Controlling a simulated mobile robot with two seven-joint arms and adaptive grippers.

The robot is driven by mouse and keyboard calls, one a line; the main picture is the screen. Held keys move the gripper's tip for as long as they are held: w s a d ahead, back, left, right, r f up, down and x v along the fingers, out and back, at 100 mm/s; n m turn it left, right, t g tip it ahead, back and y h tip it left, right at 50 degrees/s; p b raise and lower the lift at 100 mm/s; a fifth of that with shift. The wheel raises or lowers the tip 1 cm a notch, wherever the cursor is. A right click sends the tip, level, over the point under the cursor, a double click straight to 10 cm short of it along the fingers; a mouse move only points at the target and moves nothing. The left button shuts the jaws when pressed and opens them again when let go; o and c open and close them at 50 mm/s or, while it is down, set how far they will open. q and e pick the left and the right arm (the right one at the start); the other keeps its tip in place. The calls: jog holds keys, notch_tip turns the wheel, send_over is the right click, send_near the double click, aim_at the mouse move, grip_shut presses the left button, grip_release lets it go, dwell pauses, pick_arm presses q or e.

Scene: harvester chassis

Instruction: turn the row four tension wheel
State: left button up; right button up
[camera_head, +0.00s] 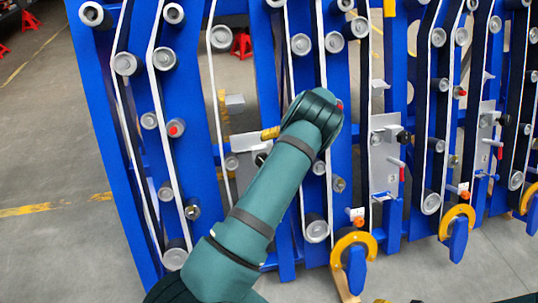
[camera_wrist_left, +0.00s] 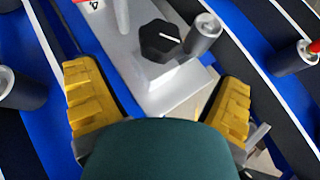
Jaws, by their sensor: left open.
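The tension wheel is a black faceted knob (camera_wrist_left: 161,41) with a white pointer line. It stands on a grey metal plate (camera_wrist_left: 165,92), with a red-and-white label reading 4 (camera_wrist_left: 90,4) at the top of the left wrist view. My left gripper (camera_wrist_left: 160,95) is open and empty. Its yellow fingers lie on either side of the plate, below the knob and apart from it. In the head view my left arm reaches to the blue frame and covers most of the gripper; a yellow finger (camera_head: 270,132) shows beside the wrist. The knob is largely hidden there.
A grey roller post (camera_wrist_left: 205,34) stands close to the right of the knob. White belts run over many grey rollers (camera_head: 125,63) on the blue frame (camera_head: 100,120). Yellow hooks (camera_head: 352,240) stick out low on the right.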

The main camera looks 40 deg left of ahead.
pick_arm(q)
jog(key=shift+v, duration=1.55)
jog(key=s+d+f+m+t+h, duration=0.3)
jog(key=s+d+f+h, duration=0.2)
jog(key=s+d+f, duration=0.8)
jog(key=s+d+f+h, duration=0.1)
jog(key=s+d, duration=0.2)
jog(key=d, duration=0.3)
jog(key=s+d+f+t+h, duration=0.1)
jog(key=s+d, duration=0.2)
jog(key=d, duration=0.3)
jog(key=shift+d+m+h, duration=0.25)
jog(key=shift+m+h, duration=0.05)
jog(key=shift+m, duration=0.1)
jog(key=s+d+r, duration=0.1)
jog(key=s+d, duration=0.1)
jog(key=s+d+r+t+h, duration=0.1)
jog(key=s+d, duration=0.1)
jog(key=s+d+r+t, duration=0.1)
jog(key=s+d+r, duration=0.1)
jog(key=shift+s+d+m, duration=0.4)
jog(key=shift+c, duration=0.3)
